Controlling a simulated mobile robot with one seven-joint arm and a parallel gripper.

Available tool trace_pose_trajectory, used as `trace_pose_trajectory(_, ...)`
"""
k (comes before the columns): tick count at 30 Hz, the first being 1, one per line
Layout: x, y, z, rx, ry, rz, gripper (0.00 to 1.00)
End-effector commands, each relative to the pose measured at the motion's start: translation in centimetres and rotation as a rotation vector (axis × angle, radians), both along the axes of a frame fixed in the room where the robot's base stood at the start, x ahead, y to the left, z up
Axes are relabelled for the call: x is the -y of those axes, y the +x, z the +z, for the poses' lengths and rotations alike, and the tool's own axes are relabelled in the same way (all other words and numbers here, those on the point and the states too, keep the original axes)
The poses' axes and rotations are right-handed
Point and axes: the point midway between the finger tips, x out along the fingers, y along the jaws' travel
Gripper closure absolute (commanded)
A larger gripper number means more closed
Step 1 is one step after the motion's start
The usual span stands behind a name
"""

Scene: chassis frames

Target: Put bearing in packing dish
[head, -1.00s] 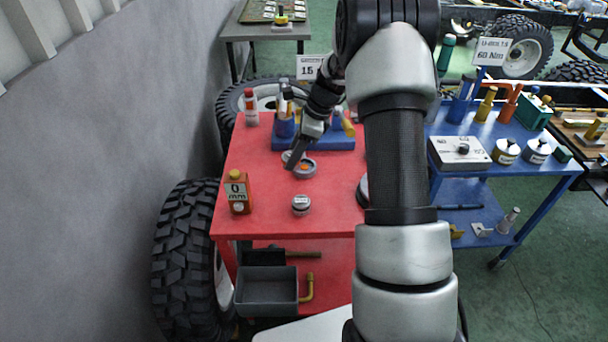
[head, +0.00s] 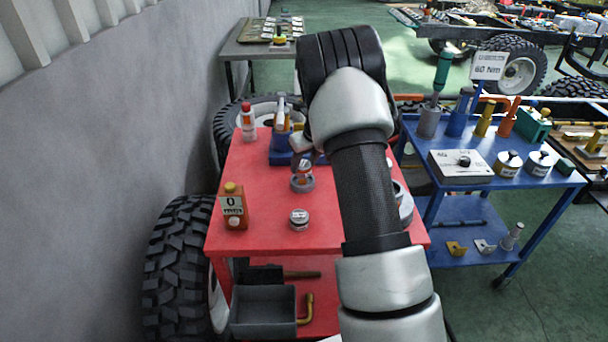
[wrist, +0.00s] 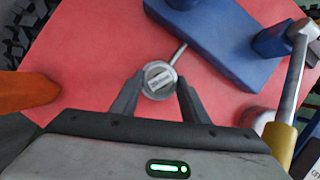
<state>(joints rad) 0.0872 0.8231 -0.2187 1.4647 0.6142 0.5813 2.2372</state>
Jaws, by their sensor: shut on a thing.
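My gripper (wrist: 158,92) is shut on a small round metal piece with a pale rectangular patch on top, which I take as the bearing (wrist: 159,79). Its fingers stand on either side of it, over the red table. In the head view my gripper (head: 303,160) is partly hidden by my arm, above a round grey piece (head: 302,184) on the red table top. I cannot tell how far apart they are. A round grey dish (head: 404,207) shows at the table's right side, partly behind my arm; it may be the packing dish.
A labelled orange bottle (head: 233,207) and a small labelled round tin (head: 299,218) stand on the red table (head: 265,225). A blue tool block (wrist: 215,40) lies beyond the gripper, with a yellow-handled tool (wrist: 283,140) at right. A blue cart (head: 420,160) stands to the right.

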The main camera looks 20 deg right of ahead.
Motion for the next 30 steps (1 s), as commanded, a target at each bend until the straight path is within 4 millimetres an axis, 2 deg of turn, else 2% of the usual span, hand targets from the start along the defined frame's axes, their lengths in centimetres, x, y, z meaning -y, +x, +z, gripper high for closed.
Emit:
trace_pose_trajectory(9,0.1,0.0,-3.6,0.001,-0.001,0.001,0.95)
trace_pose_trajectory(19,0.0,0.0,-3.9,0.002,-0.001,0.001,0.95)
trace_pose_trajectory(20,0.0,0.0,-4.0,0.000,-0.001,0.002,0.57)
trace_pose_trajectory(23,0.0,0.0,-3.9,-0.001,-0.001,0.001,0.41)
trace_pose_trajectory(30,-0.1,0.0,-4.0,-0.001,0.001,0.003,0.40)
